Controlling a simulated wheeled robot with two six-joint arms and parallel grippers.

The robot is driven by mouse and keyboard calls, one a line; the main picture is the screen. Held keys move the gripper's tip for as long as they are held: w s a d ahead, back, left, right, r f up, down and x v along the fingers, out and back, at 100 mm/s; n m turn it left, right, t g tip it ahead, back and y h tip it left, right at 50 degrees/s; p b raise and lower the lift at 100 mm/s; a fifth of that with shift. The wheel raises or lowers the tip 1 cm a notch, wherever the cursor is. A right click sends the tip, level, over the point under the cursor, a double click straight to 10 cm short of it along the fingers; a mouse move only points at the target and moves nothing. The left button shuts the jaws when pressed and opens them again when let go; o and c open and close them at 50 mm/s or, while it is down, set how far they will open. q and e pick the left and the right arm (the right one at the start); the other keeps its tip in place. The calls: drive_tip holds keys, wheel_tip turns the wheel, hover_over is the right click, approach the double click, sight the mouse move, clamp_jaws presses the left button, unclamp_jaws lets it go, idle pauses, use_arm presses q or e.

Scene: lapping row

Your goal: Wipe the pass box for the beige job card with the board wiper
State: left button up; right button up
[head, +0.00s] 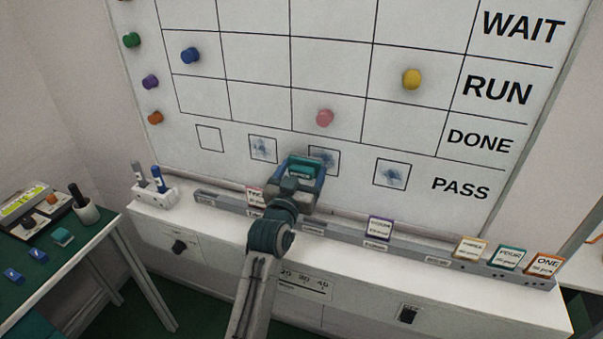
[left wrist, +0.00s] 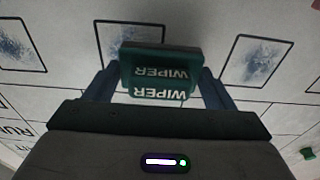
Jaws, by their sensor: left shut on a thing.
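My left gripper (head: 301,172) is shut on the teal board wiper (head: 303,165), which also shows in the left wrist view (left wrist: 160,70) with the word WIPER on it. The wiper is at the lower left of the third pass box (head: 326,162), which has blue smudges and is partly covered. I cannot tell whether the wiper touches the board. A beige-edged job card (head: 470,249) stands on the rail. My right gripper is out of view.
The rail (head: 340,235) below the board also holds a purple card (head: 380,228), a teal card (head: 508,258), an orange card (head: 543,264) and a partly hidden reddish card (head: 255,197). A pen holder (head: 155,194) stands at left. Coloured magnets sit higher on the board.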

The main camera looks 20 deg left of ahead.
use_arm(q)
drive_tip(key=shift+w, duration=0.95)
